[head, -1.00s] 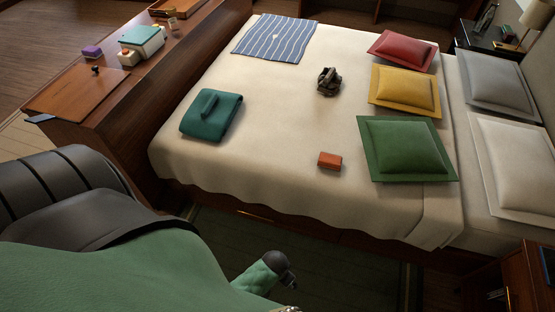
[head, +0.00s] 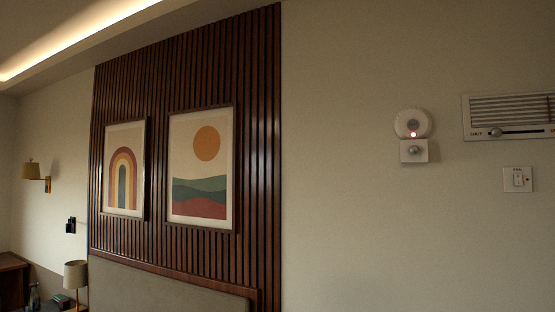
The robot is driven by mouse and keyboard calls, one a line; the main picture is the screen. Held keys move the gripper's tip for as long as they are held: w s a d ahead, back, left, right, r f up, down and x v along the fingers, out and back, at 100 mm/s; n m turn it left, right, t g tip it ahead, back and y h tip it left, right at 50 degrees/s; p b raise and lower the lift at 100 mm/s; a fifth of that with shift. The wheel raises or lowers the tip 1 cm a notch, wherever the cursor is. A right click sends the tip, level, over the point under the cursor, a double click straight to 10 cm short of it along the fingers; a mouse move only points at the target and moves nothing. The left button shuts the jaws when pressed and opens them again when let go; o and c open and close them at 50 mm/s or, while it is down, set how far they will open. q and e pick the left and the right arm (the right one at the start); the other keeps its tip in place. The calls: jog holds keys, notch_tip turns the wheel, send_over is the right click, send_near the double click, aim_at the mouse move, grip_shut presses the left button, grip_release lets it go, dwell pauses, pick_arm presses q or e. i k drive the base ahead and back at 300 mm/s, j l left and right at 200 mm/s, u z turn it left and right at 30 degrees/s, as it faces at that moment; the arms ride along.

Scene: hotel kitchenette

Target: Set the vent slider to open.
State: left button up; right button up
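A wall vent (head: 508,116) with horizontal slats is at the upper right of the head view, cut off by the right edge. Below the slats runs a dark slider track (head: 525,131). The round slider knob (head: 495,132) sits at the left part of the track, beside the label "SHUT". The label at the track's right end is cut off. Neither my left gripper nor my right gripper is in view.
A white switch plate (head: 518,180) labelled "FAN" is on the wall below the vent. A white round device (head: 413,124) with a red light and a knob is to its left. Framed pictures (head: 201,168) hang on a slatted wood panel (head: 256,150).

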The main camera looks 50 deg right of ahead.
aim_at(496, 132)
jog(key=z, duration=2.9)
